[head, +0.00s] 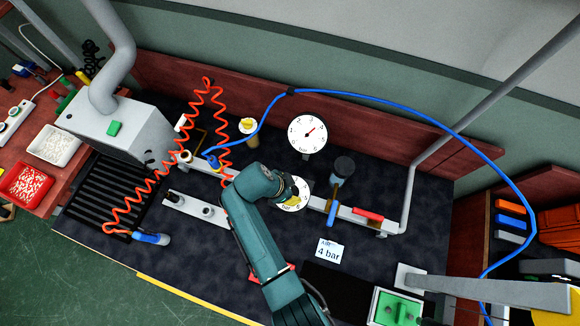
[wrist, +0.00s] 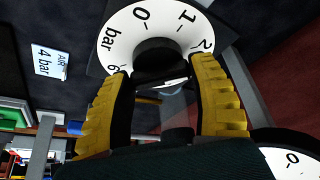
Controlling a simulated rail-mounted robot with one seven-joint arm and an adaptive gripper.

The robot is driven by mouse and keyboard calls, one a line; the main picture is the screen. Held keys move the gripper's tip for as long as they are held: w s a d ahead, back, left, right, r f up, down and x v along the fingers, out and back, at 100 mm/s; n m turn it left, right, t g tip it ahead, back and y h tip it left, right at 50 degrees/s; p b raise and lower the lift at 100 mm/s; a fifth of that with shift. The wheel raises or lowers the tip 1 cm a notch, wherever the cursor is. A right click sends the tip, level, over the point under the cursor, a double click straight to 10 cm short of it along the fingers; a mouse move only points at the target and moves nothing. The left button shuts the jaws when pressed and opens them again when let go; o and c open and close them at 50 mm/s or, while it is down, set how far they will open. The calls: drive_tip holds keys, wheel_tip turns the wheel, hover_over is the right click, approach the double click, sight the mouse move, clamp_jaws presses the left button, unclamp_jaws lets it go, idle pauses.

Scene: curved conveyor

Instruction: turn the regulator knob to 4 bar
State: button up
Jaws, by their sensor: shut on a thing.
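The regulator's black knob (wrist: 158,54) sits in the middle of a white dial (wrist: 118,40) marked bar, with 0, 1, 2 and 6 readable in the wrist view. My gripper (wrist: 160,76) has its yellow fingers on either side of the knob and is shut on it. The fingers and the knob's underside hide part of the scale, and I cannot tell the knob's setting. In the head view my gripper (head: 291,188) covers much of the regulator dial (head: 295,207).
A card (head: 329,250) reading AIR 4 bar lies on the dark bench. A blue hose (head: 405,98) arches over the back, and a coiled orange hose (head: 150,190) hangs left. A grey pipe with a red lever (head: 368,215) runs right of the regulator.

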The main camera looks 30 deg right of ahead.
drive_tip(key=shift+s+f, duration=0.1)
drive_tip(key=shift+f, duration=0.05)
drive_tip(key=o, duration=1.2)
drive_tip(key=shift+r, duration=0.2)
drive_tip(key=v, duration=1.1)
drive_tip(key=shift+a+r, duration=0.15)
drive_tip(key=shift+r, duration=0.25)
